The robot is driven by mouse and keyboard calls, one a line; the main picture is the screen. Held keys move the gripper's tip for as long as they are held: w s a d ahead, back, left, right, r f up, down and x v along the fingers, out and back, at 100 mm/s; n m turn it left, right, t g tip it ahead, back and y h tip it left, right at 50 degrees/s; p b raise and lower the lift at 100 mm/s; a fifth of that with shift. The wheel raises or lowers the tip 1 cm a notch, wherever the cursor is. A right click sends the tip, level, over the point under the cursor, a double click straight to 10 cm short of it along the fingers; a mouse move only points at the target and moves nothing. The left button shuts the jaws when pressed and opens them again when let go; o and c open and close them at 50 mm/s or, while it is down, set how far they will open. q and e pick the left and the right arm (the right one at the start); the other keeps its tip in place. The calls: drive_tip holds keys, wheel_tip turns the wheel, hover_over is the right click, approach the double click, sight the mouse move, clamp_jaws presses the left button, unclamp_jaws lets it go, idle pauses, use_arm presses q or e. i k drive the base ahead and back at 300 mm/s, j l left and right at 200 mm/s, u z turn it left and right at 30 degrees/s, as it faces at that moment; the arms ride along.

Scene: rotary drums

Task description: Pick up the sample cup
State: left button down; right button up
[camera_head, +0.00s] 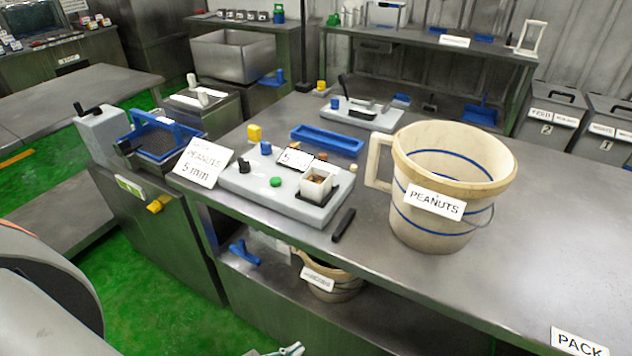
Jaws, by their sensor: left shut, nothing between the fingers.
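A small square white cup (316,184) with brown contents sits on the right end of a grey bench device (290,206), on a dark square patch. It looks like the sample cup. My left arm comes in at the lower left. Only a bit of my left gripper (290,349) shows at the bottom edge, low in front of the bench and well apart from the cup. It is shut and holds nothing. My right gripper is out of view.
A large cream bucket (445,228) labelled PEANUTS stands right of the cup on the steel bench (480,280). A black bar (343,225) lies near the front edge. A blue tray (327,140) lies behind the device. A PEANUTS 5 mm sign (203,162) stands at its left.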

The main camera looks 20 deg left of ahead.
sight(316, 182)
drive_tip(key=j+z, duration=0.3)
drive_tip(key=k+j+z, duration=0.3)
drive_tip(key=j, duration=0.15)
drive_tip(key=j+z, duration=0.3)
drive_tip(key=k+j+z, duration=0.3)
drive_tip(key=i+j, duration=0.1)
